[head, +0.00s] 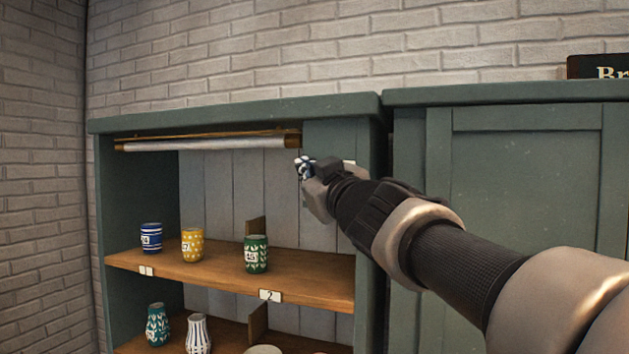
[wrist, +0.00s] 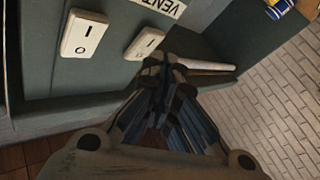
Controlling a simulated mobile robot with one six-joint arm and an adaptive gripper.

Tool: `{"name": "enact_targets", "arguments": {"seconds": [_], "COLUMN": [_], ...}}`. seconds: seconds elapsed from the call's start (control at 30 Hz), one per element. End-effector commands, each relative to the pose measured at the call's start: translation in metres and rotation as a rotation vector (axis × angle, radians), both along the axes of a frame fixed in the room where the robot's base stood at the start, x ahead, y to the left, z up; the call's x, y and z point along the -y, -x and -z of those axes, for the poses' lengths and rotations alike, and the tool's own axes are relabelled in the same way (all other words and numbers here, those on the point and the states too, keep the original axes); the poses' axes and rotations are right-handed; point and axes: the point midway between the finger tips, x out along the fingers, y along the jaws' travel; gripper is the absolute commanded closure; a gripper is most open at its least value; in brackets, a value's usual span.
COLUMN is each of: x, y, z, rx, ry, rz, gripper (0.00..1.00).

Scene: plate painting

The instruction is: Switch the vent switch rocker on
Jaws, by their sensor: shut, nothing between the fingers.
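The white VENT label (wrist: 163,5) is at the top of the wrist view, on a green cabinet face. A pale rocker switch (wrist: 144,43) sits just below the label. A second pale rocker (wrist: 84,35), with dark I and O marks, is to its left. I cannot tell which way either rocker is tipped. My gripper (wrist: 163,72) is shut and empty, its tips just below and right of the rocker by the label; contact cannot be told. In the head view my gripper (head: 304,166) is in front of the cabinet's upper right, hiding the switches.
The green cabinet (head: 108,210) has wooden shelves (head: 180,270) with several patterned cups, including a green one (head: 256,254), below my gripper. A rolled white blind (head: 215,144) hangs under its top, left of my gripper. A closed green cabinet (head: 520,180) stands at right.

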Motion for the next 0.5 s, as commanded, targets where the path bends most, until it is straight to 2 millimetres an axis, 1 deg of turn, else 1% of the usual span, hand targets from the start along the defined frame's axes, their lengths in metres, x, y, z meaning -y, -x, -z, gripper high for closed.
{"name": "enact_targets", "arguments": {"seconds": [0.3, 0.5], "x": [0.0002, 0.0024], "y": [-0.0004, -0.0062], "z": [0.0001, 0.0005], "rx": [0.000, -0.002], "ry": [0.000, -0.002], "rz": [0.000, 0.001], "gripper": [1.00, 1.00]}}
